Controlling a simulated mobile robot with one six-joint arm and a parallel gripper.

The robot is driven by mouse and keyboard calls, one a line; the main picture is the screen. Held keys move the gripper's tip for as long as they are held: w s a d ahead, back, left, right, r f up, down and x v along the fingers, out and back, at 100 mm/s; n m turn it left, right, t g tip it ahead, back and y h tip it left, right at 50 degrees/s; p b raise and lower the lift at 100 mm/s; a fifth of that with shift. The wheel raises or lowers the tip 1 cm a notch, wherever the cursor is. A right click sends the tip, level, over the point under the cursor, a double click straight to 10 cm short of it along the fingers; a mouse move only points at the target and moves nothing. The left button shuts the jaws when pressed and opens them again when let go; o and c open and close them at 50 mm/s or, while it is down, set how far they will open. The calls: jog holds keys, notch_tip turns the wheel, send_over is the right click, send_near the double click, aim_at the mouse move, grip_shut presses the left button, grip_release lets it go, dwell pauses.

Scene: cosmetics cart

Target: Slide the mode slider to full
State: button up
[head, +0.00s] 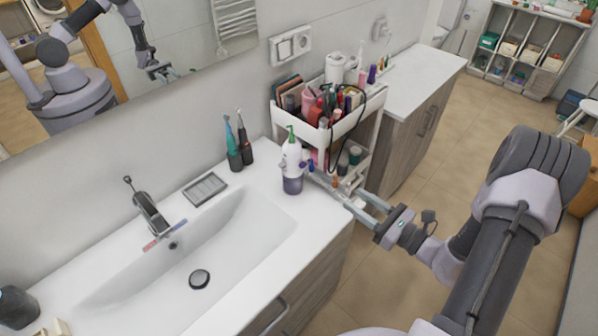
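I cannot make out a mode slider for certain. A white pump bottle (292,160) with a purple lower part and a green top stands upright on the sink counter. My gripper (323,175) reaches in from the right, its two long fingers apart, at the counter's right end in front of the cart. I see nothing held between the fingers. A small red and blue strip (164,236) shows below the faucet (148,210).
The white cosmetics cart (352,127), filled with bottles and tubes, stands just behind my gripper. Toothbrushes (240,140) and a soap dish (205,188) are at the back of the counter. The sink basin (240,240) is clear. A mirror (180,40) hangs above.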

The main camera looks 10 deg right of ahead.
aim_at(305, 166)
jog(key=b+x, duration=0.1)
jog(key=x, duration=1.6)
jog(key=shift+w+f, duration=0.15)
jog(key=shift+w, duration=0.1)
jog(key=shift+d, duration=0.1)
jog(key=shift+c, duration=0.2)
grip_shut()
